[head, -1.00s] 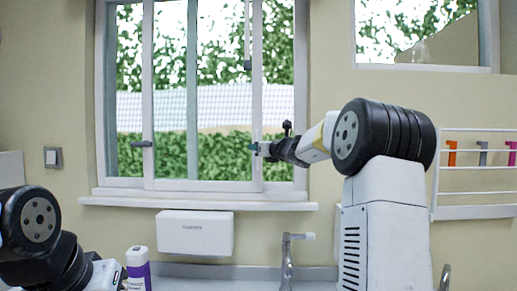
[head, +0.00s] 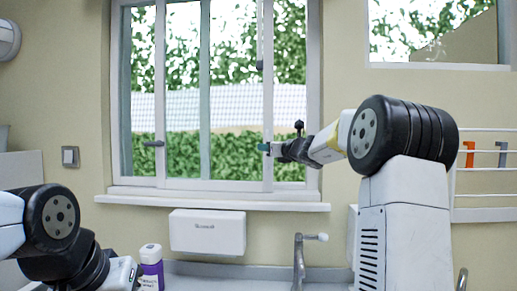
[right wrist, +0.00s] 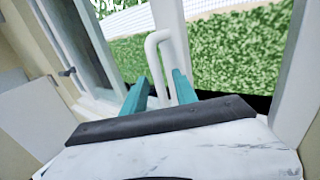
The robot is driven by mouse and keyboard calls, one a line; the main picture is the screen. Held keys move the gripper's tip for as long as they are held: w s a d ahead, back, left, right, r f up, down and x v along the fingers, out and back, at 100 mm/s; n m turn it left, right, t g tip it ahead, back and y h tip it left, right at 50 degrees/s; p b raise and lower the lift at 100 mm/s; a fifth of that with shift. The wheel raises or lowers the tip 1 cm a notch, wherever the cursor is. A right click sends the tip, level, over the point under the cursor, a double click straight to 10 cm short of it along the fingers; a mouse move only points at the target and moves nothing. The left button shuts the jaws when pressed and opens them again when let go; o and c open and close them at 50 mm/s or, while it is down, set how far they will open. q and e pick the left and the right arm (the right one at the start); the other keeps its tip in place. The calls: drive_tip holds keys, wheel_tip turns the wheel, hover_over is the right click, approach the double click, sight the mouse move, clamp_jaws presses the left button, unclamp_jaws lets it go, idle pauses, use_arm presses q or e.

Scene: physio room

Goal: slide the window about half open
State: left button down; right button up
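The window (head: 268,100) has a white frame with several upright bars and clear panes. A white bent handle (right wrist: 155,50) stands on its right-hand upright in the right wrist view. My right gripper (head: 268,147) is at that upright, about mid-height of the lower half. In the right wrist view its two teal fingers (right wrist: 160,88) stand apart on either side of the handle, with some gap showing. Whether a finger touches the handle is hard to see. My left arm is at the lower left of the head view; its gripper is out of frame.
A white sill (head: 215,203) runs under the window, above a white dispenser (head: 207,232). A tap (head: 299,262) and a purple-and-white bottle (head: 151,268) stand below. A white wall rack (head: 485,170) is at the right. A dark latch (head: 153,144) sits on a left upright.

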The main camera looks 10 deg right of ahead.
drive_tip(key=v, duration=0.7)
drive_tip(key=shift+s+a, duration=0.1)
drive_tip(key=s+a+f+n+g+y, duration=0.1)
drive_tip(key=s+a+f+n+g, duration=0.4)
drive_tip(key=s+n, duration=0.45)
drive_tip(key=s+a+f+n+g+y, duration=0.15)
drive_tip(key=s+a+f+n, duration=0.25)
drive_tip(key=s+a+n, duration=0.6)
drive_tip(key=s+d+f+n+g+h, duration=0.2)
drive_tip(key=s+f+n, duration=0.4)
drive_tip(key=s, duration=0.3)
drive_tip(key=s+d+f+n+g+h, duration=0.2)
drive_tip(key=s+d+f+n+h, duration=0.2)
drive_tip(key=s+f, duration=0.5)
drive_tip(key=s+d+n, duration=0.1)
drive_tip(key=d+n, duration=0.1)
drive_tip(key=n, duration=0.1)
drive_tip(key=shift+s+d, duration=0.15)
drive_tip(key=shift+s, duration=0.05)
